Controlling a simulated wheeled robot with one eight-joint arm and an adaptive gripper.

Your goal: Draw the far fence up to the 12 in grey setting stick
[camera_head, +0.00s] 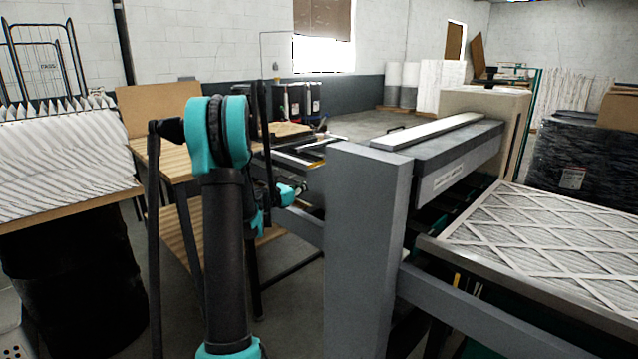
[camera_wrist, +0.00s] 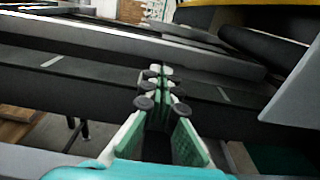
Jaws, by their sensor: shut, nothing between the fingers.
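My gripper (camera_head: 303,188) is just left of the big grey upright post, low beside the machine's bed. In the wrist view my gripper (camera_wrist: 156,88) has its green-padded fingers together at the tips, with nothing between them. The tips point across a dark bar (camera_wrist: 85,88) with pale marks on it. Beyond it a long light grey rail (camera_wrist: 130,37) crosses the view; I cannot tell whether this is the far fence. I cannot pick out the grey setting stick for certain. The post hides part of the bed in the head view.
The grey upright post (camera_head: 366,240) stands close to the right of my gripper. A wooden table (camera_head: 160,160) is behind my arm. Pleated filters (camera_head: 560,240) lie on a bench at right; a pleated sheet (camera_head: 60,165) lies at left. A dark roller (camera_wrist: 250,45) is at upper right.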

